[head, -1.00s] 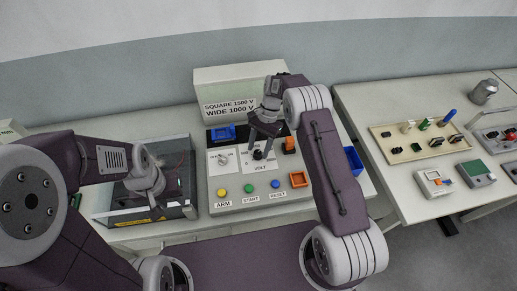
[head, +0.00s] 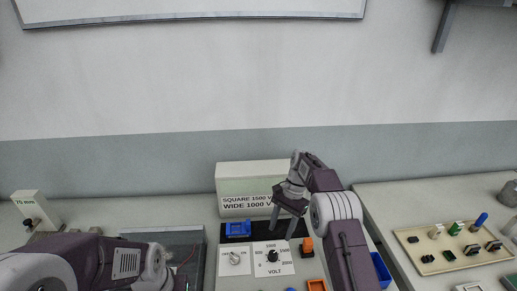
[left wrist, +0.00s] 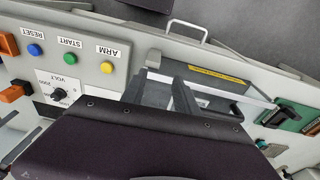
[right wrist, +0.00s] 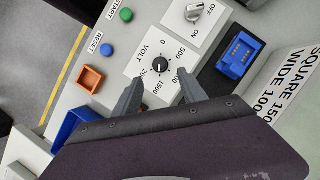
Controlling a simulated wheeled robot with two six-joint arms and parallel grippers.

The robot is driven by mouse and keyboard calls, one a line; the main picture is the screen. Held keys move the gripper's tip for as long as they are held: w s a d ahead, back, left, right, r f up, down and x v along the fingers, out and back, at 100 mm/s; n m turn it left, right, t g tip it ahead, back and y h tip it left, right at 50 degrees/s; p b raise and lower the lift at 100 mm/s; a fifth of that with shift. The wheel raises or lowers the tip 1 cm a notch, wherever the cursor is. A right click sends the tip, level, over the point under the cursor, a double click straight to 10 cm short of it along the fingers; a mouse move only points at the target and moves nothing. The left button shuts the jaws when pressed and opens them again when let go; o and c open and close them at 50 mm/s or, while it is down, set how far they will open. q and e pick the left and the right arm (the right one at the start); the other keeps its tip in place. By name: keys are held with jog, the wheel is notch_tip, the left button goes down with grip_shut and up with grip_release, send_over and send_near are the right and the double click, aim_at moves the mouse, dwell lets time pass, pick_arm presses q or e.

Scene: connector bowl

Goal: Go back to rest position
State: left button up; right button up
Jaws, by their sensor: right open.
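My right gripper (head: 281,233) is open and empty, above the control panel. In the right wrist view its two fingers (right wrist: 160,95) stand apart either side of the black VOLT knob (right wrist: 160,65). The knob also shows in the head view (head: 273,257), just below the fingertips and clear of them. My left arm comes in at the lower left of the head view, its fingers out of sight there. In the left wrist view my left gripper (left wrist: 172,92) shows dark fingers over the tray beside the panel; how far apart they are is unclear.
The panel holds a blue square connector (head: 238,229), an ON/OFF switch (head: 235,258) and orange sockets (head: 317,285). A blue bin (head: 381,270) stands right of my right forearm. A beige board (head: 455,247) with several connectors lies on the right table.

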jog(key=s+r+t, duration=0.2)
jog(key=s+r, duration=0.4)
jog(key=r, duration=0.5)
jog(key=s+d+f+n+t+h, duration=0.1)
jog(key=s+f+n, duration=0.3)
jog(key=s, duration=0.4)
jog(key=s+d+f+n+t+h, duration=0.1)
jog(key=s+d+f+n, duration=0.3)
jog(key=s, duration=0.4)
jog(key=shift+s+f+n+h, duration=0.2)
jog(key=shift+f+n+h, duration=0.25)
jog(key=shift+f, duration=0.3)
jog(key=shift+s, duration=0.1)
